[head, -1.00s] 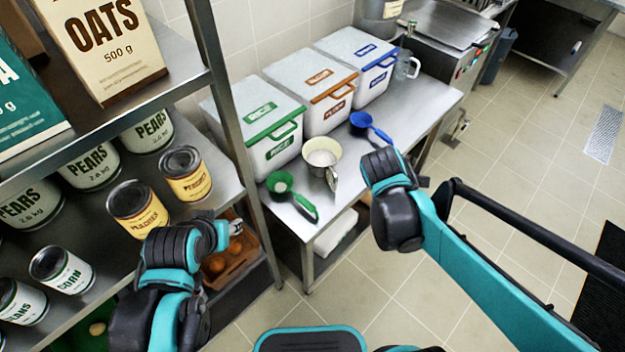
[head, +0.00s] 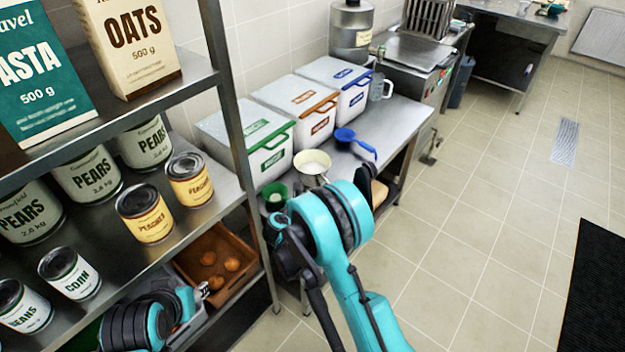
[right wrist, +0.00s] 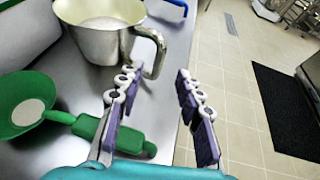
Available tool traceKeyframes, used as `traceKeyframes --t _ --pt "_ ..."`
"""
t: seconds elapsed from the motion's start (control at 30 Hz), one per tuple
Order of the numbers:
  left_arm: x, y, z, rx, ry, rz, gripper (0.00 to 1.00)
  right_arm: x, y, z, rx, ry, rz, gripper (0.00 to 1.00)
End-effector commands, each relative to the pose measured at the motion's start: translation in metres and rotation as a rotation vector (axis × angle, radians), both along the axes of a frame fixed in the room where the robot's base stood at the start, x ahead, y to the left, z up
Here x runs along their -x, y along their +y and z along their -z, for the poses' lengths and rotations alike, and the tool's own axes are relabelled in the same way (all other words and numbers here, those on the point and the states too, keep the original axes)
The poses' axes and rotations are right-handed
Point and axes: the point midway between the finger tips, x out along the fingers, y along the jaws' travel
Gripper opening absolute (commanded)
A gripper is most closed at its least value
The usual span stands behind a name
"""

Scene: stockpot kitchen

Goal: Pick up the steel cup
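The steel cup (right wrist: 105,35) stands upright on the steel counter in the right wrist view, with white contents inside. Its handle (right wrist: 156,52) points toward the gap between my right fingers. My right gripper (right wrist: 157,110) is open and empty, with its fingertips just short of the handle. In the head view the cup (head: 313,164) shows just behind my right arm, which hides its lower part and handle. My left gripper (head: 195,298) is low at the left by the shelf, and its fingers are too unclear to read.
A green scoop (right wrist: 28,104) lies beside the cup, its handle close to my right gripper. A blue scoop (head: 346,136) lies behind the cup. Three lidded bins (head: 273,155) line the wall.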

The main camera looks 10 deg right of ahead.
Motion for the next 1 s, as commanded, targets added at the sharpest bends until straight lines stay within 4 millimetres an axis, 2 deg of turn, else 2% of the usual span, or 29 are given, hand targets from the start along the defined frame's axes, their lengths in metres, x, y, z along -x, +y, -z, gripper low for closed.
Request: traceKeyframes --t 0.47,0.7,0.77,0.83,0.87,1.0 --pt "0.0 0.0 0.026 0.0 0.0 0.0 0.41 -0.043 -0.038 0.021 -0.004 -0.001 0.002 0.36" --pt "0.0 0.0 0.025 0.0 0.0 0.0 0.41 -0.045 -0.039 0.02 -0.004 -0.001 0.0 0.36" --pt "0.0 0.0 0.025 0.0 0.0 0.0 0.41 -0.045 -0.039 0.02 -0.004 -0.001 0.001 0.23" --pt "0.0 0.0 0.025 0.0 0.0 0.0 0.41 -0.045 -0.039 0.02 -0.004 -0.001 0.001 0.04" --pt "0.0 0.0 0.025 0.0 0.0 0.0 0.41 -0.045 -0.039 0.02 -0.004 -0.001 0.001 0.0" --pt "0.0 0.0 0.025 0.0 0.0 0.0 0.41 -0.045 -0.039 0.02 -0.004 -0.001 0.001 0.0"
